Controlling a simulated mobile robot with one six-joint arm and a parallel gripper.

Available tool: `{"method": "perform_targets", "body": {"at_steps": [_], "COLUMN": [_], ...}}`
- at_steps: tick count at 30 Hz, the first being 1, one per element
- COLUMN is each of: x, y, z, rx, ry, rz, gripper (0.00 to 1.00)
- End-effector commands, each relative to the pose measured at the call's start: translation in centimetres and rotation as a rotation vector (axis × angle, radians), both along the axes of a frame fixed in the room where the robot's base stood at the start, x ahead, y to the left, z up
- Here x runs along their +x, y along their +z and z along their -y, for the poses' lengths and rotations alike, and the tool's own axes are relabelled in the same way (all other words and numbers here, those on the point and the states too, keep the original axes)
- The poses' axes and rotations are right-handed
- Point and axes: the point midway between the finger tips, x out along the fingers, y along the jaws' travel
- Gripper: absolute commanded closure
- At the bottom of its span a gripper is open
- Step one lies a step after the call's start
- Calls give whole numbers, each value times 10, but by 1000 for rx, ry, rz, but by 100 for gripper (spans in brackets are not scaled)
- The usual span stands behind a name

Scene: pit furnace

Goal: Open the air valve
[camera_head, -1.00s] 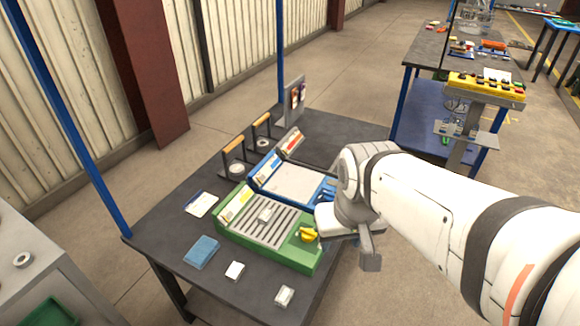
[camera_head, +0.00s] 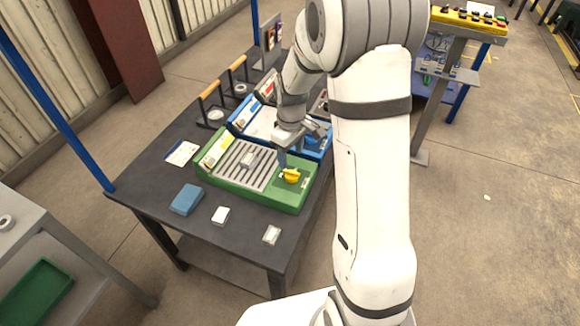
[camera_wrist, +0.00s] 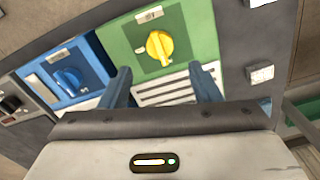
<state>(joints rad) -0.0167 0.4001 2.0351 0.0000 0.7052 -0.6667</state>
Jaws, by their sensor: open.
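A green unit with a slatted grille (camera_head: 222,172) lies on the dark table and carries a yellow knob (camera_head: 290,175) near its right end. In the wrist view the yellow knob (camera_wrist: 159,47) sits on the green panel, beyond the fingertips and between their lines. Beside it is a blue unit (camera_head: 250,128) with a blue knob (camera_wrist: 71,80). My gripper (camera_head: 300,145) is above the boundary of the two units, close to the yellow knob. In the wrist view my gripper (camera_wrist: 160,80) is open and empty, apart from the knob. Which knob is the air valve is not readable.
A blue block (camera_head: 186,200) and two small white blocks (camera_head: 220,216) lie near the table's front edge. A white card (camera_head: 181,153) lies left of the green unit. Two upright handles (camera_head: 212,103) stand behind. A yellow control box (camera_head: 468,20) stands at right.

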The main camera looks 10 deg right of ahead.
Motion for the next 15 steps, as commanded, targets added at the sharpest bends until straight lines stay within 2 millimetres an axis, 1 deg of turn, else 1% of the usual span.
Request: {"method": "perform_targets", "body": {"at_steps": [5, 12, 15], "x": [0, 0, 0], "y": [-22, -60, -71], "z": [0, 0, 1], "rx": [0, 0, 0], "ry": [4, 2, 1], "rz": [-5, -5, -5], "gripper": [43, 43, 43]}}
